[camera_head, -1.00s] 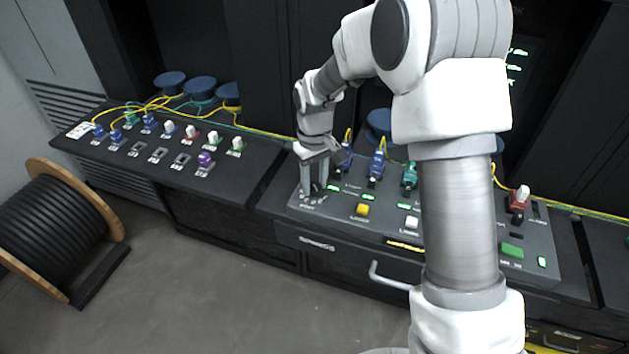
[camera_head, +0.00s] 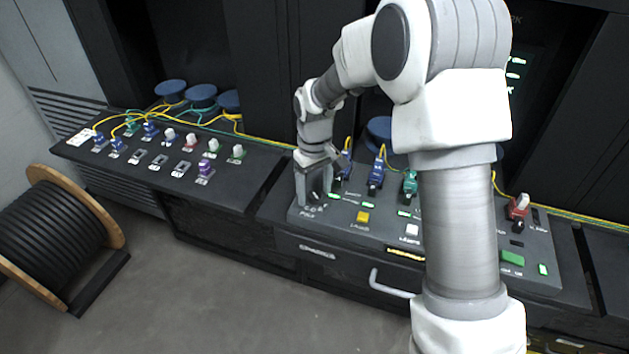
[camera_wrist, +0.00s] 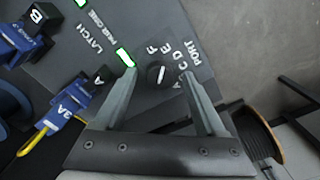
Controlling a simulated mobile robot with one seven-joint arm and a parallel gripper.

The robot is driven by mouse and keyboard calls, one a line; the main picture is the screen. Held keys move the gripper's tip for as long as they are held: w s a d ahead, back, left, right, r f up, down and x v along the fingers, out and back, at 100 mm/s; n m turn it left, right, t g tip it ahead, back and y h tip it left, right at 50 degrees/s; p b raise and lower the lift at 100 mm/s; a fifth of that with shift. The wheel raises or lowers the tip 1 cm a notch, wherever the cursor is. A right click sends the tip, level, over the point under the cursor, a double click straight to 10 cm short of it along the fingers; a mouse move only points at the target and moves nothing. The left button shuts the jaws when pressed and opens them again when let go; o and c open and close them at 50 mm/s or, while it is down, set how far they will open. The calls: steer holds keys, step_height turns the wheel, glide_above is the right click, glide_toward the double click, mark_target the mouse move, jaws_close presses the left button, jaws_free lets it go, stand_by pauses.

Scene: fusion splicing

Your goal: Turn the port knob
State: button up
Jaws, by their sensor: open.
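The port knob (camera_wrist: 155,73) is a small dark round knob with a white pointer mark, on the grey panel in the wrist view. The letters A, C, D, E and F and the word PORT are printed by it; one letter spot is partly covered. My gripper (camera_wrist: 158,75) is open, with one fingertip on each side of the knob and a visible gap on both sides. In the head view my gripper (camera_head: 313,192) points down at the panel's left end and mostly hides the knob.
The console panel (camera_head: 335,222) carries a yellow button (camera_head: 362,217), a white button (camera_head: 411,231) and several blue and green plugs. A blue plug (camera_wrist: 70,100) sits close to my left finger in the wrist view. A cable spool (camera_head: 55,235) stands on the floor.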

mark_target(315, 194)
step_height(315, 194, up, 18)
steer(key=p, duration=0.1)
steer(key=shift+f, duration=0.25)
